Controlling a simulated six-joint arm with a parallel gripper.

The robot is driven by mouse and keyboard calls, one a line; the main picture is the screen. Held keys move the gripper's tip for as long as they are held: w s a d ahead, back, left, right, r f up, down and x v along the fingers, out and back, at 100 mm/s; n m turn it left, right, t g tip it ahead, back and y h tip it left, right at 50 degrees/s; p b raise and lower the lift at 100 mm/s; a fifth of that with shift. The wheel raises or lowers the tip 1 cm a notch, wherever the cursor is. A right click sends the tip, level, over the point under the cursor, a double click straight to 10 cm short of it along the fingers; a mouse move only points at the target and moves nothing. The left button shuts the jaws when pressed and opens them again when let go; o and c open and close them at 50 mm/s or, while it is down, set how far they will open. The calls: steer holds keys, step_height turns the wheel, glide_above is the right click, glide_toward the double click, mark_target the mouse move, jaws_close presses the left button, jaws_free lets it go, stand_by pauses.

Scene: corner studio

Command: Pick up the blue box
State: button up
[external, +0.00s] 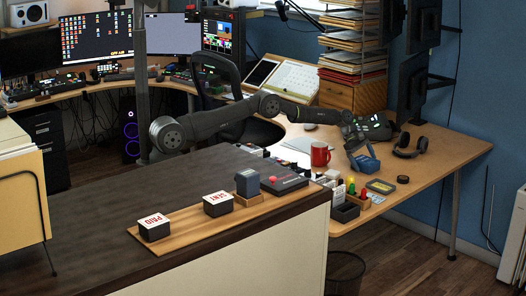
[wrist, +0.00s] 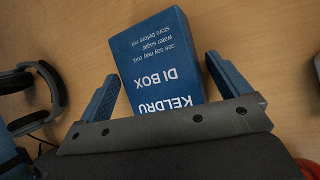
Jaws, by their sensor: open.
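The blue box (wrist: 160,64) lies on the wooden desk in the wrist view, with white lettering that appears upside down. My gripper (wrist: 163,72) is open, its two blue fingers on either side of the box. The left finger has a visible gap to the box; the right finger is very close to the box's right edge, and I cannot tell if it touches. The near end of the box is hidden behind the gripper body. In the external view the blue box (external: 370,164) shows small on the desk under my gripper (external: 358,156).
Black headphones (external: 410,146) lie right of the box and also show at the wrist view's left edge (wrist: 30,88). A red mug (external: 320,154) stands to the left. A small black disc (external: 402,179) and a dark organizer (external: 345,212) are nearer the front. Desk beyond the box is clear.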

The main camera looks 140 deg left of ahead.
steer(key=shift+r, duration=0.1)
steer(key=c, duration=1)
